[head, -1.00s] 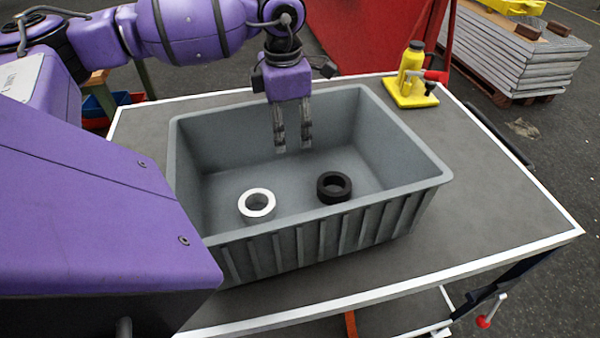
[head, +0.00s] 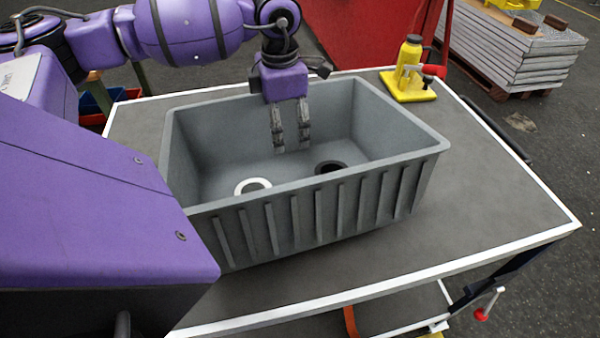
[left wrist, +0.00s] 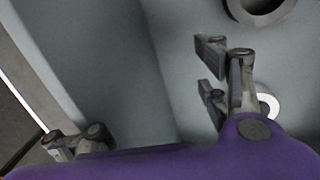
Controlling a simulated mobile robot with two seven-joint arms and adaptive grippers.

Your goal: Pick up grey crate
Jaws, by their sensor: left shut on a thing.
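The grey crate (head: 330,215) is a deep open box with a ribbed near wall, above the grey table. A white ring (head: 252,186) and a black ring (head: 331,167) lie inside it, partly hidden by the near wall. My left gripper (head: 291,148) points down at the crate's far wall, with finger parts showing inside. In the left wrist view the crate's wall (left wrist: 110,60) runs between the fingers, and the gripper is shut on it. The black ring (left wrist: 258,8) and white ring (left wrist: 268,104) also show there. My right gripper is out of view.
A yellow jack (head: 408,75) with a red part stands at the table's back right. The white-edged table (head: 490,205) is clear right of the crate. A red panel (head: 370,35) and a stack of grey slabs (head: 515,55) stand behind it.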

